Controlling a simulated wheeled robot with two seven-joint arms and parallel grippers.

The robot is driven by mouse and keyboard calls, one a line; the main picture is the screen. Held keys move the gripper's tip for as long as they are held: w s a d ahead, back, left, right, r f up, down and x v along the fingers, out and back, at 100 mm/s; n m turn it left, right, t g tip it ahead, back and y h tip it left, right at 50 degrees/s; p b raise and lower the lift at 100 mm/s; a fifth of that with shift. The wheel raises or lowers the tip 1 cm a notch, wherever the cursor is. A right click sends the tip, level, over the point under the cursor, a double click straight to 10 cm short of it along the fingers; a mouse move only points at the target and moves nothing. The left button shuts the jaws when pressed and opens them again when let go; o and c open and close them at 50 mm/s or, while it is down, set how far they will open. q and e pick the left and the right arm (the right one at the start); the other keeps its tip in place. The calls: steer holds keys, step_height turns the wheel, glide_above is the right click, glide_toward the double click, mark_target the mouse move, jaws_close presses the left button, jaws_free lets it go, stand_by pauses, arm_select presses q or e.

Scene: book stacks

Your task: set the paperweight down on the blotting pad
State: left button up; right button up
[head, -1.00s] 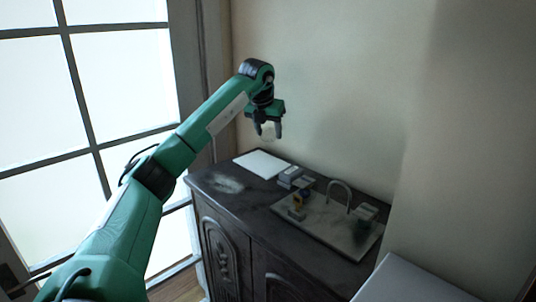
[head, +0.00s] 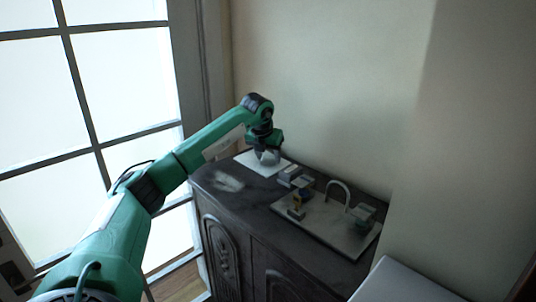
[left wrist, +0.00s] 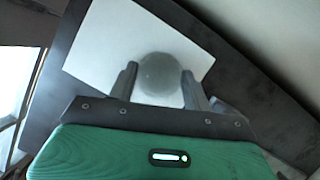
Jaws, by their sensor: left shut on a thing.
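The paperweight (left wrist: 160,74) is a round, greyish, glassy ball in the left wrist view, between the two fingers of my left gripper (left wrist: 160,82). My left gripper (head: 267,158) is shut on it. In the head view the fingers hide most of the paperweight. The blotting pad (head: 250,158) is a white sheet at the far left end of the dark cabinet top. It also shows in the left wrist view (left wrist: 105,45), directly behind the paperweight. The gripper is low over the pad; I cannot tell whether the paperweight touches it. My right gripper is not in view.
Small grey boxes or books (head: 290,173) lie just right of the pad. A tray (head: 335,232) with an arched handle and several small items stands further right on the dark cabinet (head: 240,205). The wall is close behind; a window is at the left.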

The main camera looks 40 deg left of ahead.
arm_select(q)
steer(key=o, duration=0.7)
steer(key=shift+f, duration=0.15)
steer(key=o, duration=0.4)
steer(key=shift+o, duration=0.2)
steer(key=shift+r, duration=0.35)
steer(key=b+v, duration=0.3)
steer(key=v, duration=0.8)
steer(key=shift+r, duration=0.35)
